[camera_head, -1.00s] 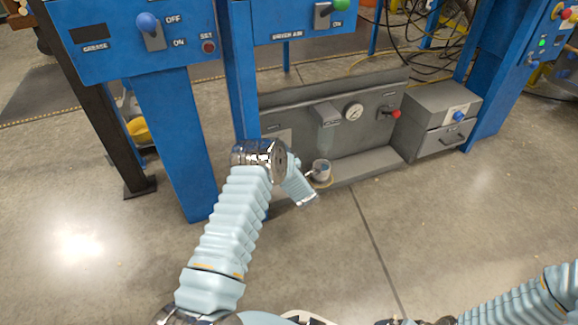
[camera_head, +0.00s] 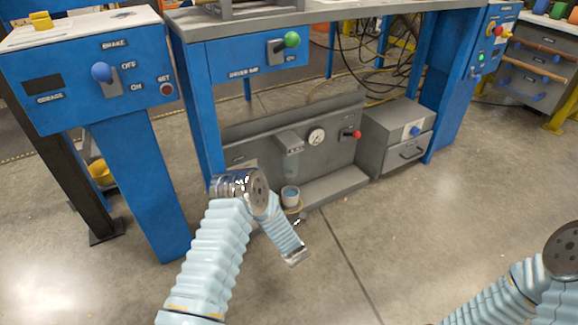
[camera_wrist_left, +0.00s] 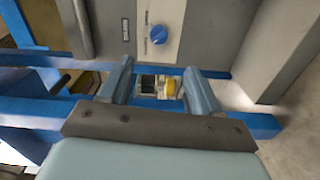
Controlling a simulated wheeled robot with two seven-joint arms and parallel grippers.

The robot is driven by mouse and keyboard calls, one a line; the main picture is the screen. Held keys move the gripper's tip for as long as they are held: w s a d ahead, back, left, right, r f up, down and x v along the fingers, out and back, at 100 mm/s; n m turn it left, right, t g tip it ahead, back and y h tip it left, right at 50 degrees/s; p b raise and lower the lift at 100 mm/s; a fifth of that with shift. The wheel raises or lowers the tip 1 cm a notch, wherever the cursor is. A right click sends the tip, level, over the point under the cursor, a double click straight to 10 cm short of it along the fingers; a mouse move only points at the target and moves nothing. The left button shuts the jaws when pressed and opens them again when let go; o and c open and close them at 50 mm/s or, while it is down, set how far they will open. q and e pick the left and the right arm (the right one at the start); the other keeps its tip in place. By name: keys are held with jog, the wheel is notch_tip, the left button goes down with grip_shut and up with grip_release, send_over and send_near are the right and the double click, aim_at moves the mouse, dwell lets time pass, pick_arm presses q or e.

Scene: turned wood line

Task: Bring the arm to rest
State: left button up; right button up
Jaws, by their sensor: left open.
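My left arm (camera_head: 212,245), in pale ribbed sleeves, rises from the bottom of the head view to a shiny elbow joint (camera_head: 238,187), then bends down to the right. My right arm (camera_head: 525,290) shows at the lower right. Its gripper is out of view.
A blue switch stand (camera_head: 125,150) is at left, and a blue-framed bench (camera_head: 230,70) behind. The concrete floor (camera_head: 410,240) right of the left arm is clear.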

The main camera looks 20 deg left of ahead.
pick_arm(q)
jog(key=s+d+f+m+g+h, duration=0.4)
jog(key=s+d+f+m+h, duration=0.65)
jog(key=d+m+h, duration=0.35)
jog(key=s+d+m+g+h, duration=0.2)
jog(key=s+d+m+g, duration=0.15)
jog(key=s+m, duration=0.5)
jog(key=s+d+r+m+g+h, duration=0.1)
jog(key=s+d+m+g+h, duration=0.15)
jog(key=s, duration=0.85)
notch_tip(320, 180, up, 15)
jog(key=p, duration=1.5)
jog(key=shift+s+d+g, duration=0.15)
jog(key=shift+d+g, duration=0.15)
jog(key=shift+g, duration=0.1)
jog(key=shift+y, duration=0.25)
